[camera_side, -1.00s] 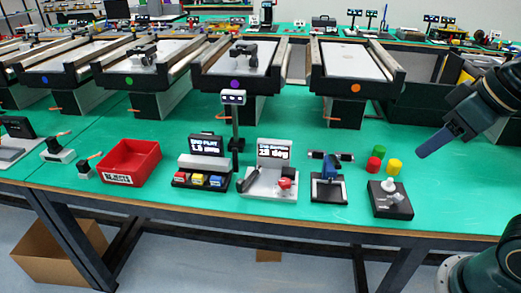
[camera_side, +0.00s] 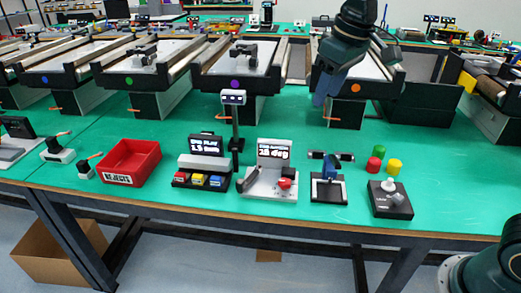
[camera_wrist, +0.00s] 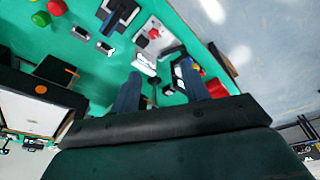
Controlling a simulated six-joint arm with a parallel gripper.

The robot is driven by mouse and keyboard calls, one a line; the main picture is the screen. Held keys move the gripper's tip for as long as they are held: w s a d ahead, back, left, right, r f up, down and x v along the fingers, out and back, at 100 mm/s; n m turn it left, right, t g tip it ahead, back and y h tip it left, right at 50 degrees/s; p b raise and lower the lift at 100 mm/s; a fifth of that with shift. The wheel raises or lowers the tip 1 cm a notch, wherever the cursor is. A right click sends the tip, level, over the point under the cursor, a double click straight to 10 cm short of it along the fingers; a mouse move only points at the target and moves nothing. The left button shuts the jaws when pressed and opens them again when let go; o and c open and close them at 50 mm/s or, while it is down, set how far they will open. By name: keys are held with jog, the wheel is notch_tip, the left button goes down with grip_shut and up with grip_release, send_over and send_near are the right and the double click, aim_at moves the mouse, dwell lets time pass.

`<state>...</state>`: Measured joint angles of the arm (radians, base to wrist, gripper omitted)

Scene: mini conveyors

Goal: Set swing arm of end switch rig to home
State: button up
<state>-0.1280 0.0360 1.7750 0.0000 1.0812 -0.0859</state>
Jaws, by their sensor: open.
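The end switch rig (camera_side: 262,190) has a white base and an upright display panel that seems to read 28 deg. It stands near the table's front edge. Its dark swing arm (camera_side: 248,178) leans at the left of the base, and a red knob (camera_side: 285,184) sits at the right. My gripper (camera_side: 319,101) hangs above and behind the rig, to its right, near the conveyor with the orange dot. In the wrist view its two fingers (camera_wrist: 160,68) are apart with nothing held; the rig (camera_wrist: 146,62) shows beyond them, partly hidden.
A blue-handled device (camera_side: 328,188) and a black box with a grey knob (camera_side: 391,203) stand right of the rig. A button box (camera_side: 202,180), a display post (camera_side: 235,130) and a red bin (camera_side: 131,162) are left. Red, green and yellow cylinders stand behind right.

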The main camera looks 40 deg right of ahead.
jog(key=w+a+f+n+g, duration=0.1)
jog(key=w+a+f, duration=0.15)
jog(key=w, duration=0.25)
jog(key=w+a+f, duration=0.2)
jog(key=w+f, duration=0.2)
jog(key=w, duration=0.2)
jog(key=n+g, duration=0.2)
send_over(240, 181)
notch_tip(240, 181, down, 11)
jog(key=shift+r, duration=0.2)
jog(key=shift+d+f, duration=0.1)
jog(key=shift+f, duration=0.05)
notch_tip(240, 181, down, 14)
jog(key=shift+r, duration=0.25)
grip_shut()
